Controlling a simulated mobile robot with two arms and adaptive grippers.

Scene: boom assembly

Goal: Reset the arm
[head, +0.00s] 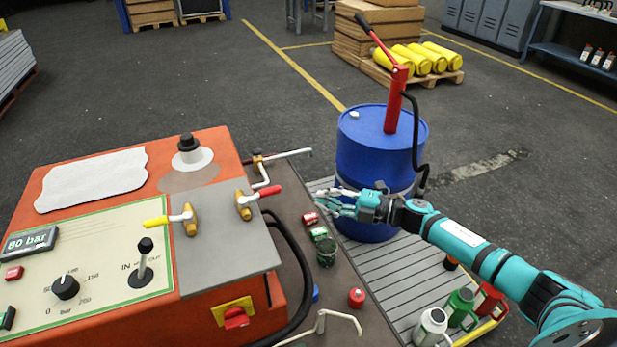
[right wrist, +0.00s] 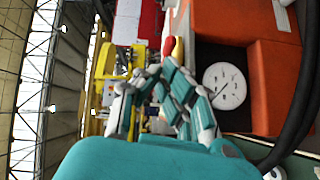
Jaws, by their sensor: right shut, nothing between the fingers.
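My right arm (head: 470,250), teal and black, reaches in from the lower right in the head view. Its gripper (head: 328,203) is shut and empty, in front of the blue drum (head: 385,145) and to the right of the orange console (head: 120,165). In the right wrist view the teal and grey fingers (right wrist: 155,85) fill the middle, with a red and yellow handle (right wrist: 172,48) behind them. I cannot tell whether the fingers touch anything. My left gripper is not in view.
The console carries a red-handled valve (head: 260,195) and a yellow-handled valve (head: 178,218). Jugs (head: 461,308) stand on the slatted pallet (head: 385,270). A red hand pump (head: 396,100) rises from the drum.

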